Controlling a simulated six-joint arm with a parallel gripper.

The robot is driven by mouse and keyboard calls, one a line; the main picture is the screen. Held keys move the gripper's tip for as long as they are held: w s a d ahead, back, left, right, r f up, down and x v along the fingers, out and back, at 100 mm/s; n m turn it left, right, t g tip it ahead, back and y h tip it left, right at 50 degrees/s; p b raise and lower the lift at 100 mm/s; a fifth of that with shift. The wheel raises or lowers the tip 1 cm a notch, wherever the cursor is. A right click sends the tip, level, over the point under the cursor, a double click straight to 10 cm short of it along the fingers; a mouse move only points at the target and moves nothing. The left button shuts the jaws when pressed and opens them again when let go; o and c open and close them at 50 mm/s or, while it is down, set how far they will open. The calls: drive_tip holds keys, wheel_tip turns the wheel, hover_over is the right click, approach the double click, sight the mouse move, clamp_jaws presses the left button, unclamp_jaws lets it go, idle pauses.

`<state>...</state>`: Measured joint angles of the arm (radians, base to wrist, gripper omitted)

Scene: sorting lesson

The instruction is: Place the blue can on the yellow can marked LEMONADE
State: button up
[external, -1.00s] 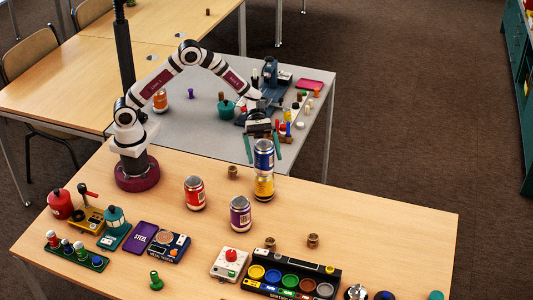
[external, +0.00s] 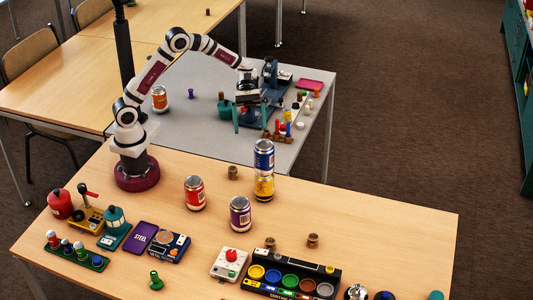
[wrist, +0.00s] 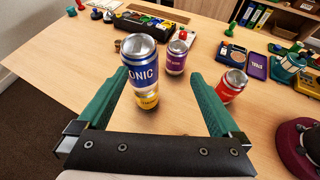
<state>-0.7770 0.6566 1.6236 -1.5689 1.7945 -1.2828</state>
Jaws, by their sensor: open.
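The blue can (external: 263,157) stands upright on top of the yellow can (external: 264,188) on the wooden table. In the wrist view the blue can (wrist: 140,63) shows the letters "ONIC", and part of the yellow can (wrist: 147,99) shows below it. The yellow can's marking is too small to read fully. My gripper (external: 251,117) is open and empty, apart from the cans, above and behind them in the external view. In the wrist view its green fingers (wrist: 156,85) are spread wide, with the stacked cans beyond and between them.
A red can (external: 194,193) and a purple can (external: 240,215) stand left of the stack. Small brown pots (external: 233,172) stand nearby. A sorting tray (external: 333,273) with coloured dishes lies at the table's front. The right part of the table is clear.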

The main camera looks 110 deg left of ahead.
drive_tip(key=s+d+r+m+g+y, duration=0.2)
drive_tip(key=s+d+m+g+y, duration=0.3)
drive_tip(key=s+d+m, duration=0.65)
drive_tip(key=s+a+f+m+y, duration=0.2)
drive_tip(key=s+m+y, duration=0.6)
drive_tip(key=s+m, duration=0.7)
drive_tip(key=shift+s+m+g, duration=0.4)
drive_tip(key=shift+m, duration=0.25)
